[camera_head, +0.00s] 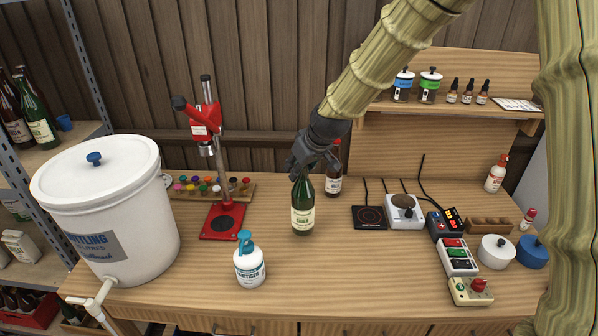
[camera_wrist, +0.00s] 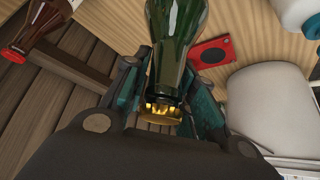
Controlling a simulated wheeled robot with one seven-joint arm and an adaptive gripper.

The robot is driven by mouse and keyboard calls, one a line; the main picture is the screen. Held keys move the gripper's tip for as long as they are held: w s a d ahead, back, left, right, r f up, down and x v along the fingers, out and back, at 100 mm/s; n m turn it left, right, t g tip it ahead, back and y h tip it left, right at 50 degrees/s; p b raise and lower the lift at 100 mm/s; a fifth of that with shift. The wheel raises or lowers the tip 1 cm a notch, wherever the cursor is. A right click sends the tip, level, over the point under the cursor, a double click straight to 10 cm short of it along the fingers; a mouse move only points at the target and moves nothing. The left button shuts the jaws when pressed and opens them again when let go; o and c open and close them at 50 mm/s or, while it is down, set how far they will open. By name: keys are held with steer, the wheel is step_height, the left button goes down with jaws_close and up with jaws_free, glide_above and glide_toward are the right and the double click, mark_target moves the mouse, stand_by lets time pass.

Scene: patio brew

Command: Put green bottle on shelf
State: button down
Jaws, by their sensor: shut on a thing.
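The green bottle (camera_head: 303,214) with a cream label stands upright on or just above the wooden bench, near its middle. My gripper (camera_head: 308,165) comes from above and is shut on the bottle's neck. In the wrist view the green bottle (camera_wrist: 177,45) shows its gold cap between the fingers of my gripper (camera_wrist: 165,105). I cannot tell whether its base touches the bench. A grey metal shelf (camera_head: 70,145) stands at the far left with bottles on it. A wooden wall shelf (camera_head: 460,110) at the upper right holds jars and small dropper bottles.
A brown bottle (camera_head: 333,172) stands close behind the green one. A red capper (camera_head: 222,215) and a white sanitiser bottle (camera_head: 249,262) are to the left. A large white bucket (camera_head: 140,230) stands before the grey shelf. Scales (camera_head: 405,212) and boxes fill the right.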

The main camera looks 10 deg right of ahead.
steer(key=shift+w+d, duration=0.35)
steer(key=shift+w, duration=0.3)
steer(key=shift+f+p, duration=1.05)
steer(key=shift+f, duration=0.7)
steer(key=c, duration=1.6)
jaws_free()
steer(key=shift+f, duration=0.15)
steer(key=o, duration=0.4)
steer(key=shift+o, duration=0.2)
steer(key=shift+s, duration=0.1)
